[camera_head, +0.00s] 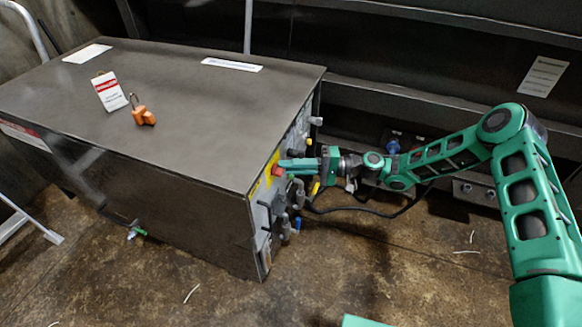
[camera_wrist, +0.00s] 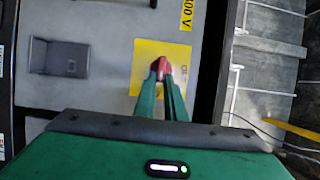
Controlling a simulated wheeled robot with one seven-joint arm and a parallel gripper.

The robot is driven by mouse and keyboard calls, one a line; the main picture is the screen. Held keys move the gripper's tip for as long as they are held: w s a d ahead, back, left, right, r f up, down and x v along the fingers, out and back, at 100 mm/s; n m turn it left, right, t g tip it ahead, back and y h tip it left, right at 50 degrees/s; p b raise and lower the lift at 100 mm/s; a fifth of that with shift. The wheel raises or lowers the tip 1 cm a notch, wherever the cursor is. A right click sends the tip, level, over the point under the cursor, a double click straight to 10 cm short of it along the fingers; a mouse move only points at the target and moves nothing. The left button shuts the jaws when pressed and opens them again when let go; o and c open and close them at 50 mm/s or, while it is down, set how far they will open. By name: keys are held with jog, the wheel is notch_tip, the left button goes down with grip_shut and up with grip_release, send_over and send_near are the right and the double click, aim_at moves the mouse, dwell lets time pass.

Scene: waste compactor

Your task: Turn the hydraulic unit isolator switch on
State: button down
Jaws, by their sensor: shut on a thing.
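The isolator switch is a red handle (camera_wrist: 161,66) on a yellow plate (camera_wrist: 143,58) on the side panel of the hydraulic unit (camera_head: 150,95). In the head view the red handle (camera_head: 277,170) shows at the tips of my green gripper (camera_head: 284,166). In the wrist view my gripper's fingers (camera_wrist: 161,72) are closed around the red handle from both sides. The fingertips hide part of the handle and of the plate, and the handle's exact angle is hard to tell.
An orange padlock (camera_head: 144,116) and a red-and-white tag (camera_head: 109,91) are on top of the unit. Hoses and fittings (camera_head: 296,195) stick out of the panel below my gripper. A grey box (camera_wrist: 59,58) is left of the plate. The floor in front is mostly clear.

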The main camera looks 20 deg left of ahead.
jog(key=shift+w+f, duration=0.1)
jog(key=shift+w, duration=0.1)
jog(key=c, duration=1.8)
grip_release()
jog(key=shift+s, duration=0.1)
jog(key=v, duration=1.1)
jog(key=shift+a, duration=0.1)
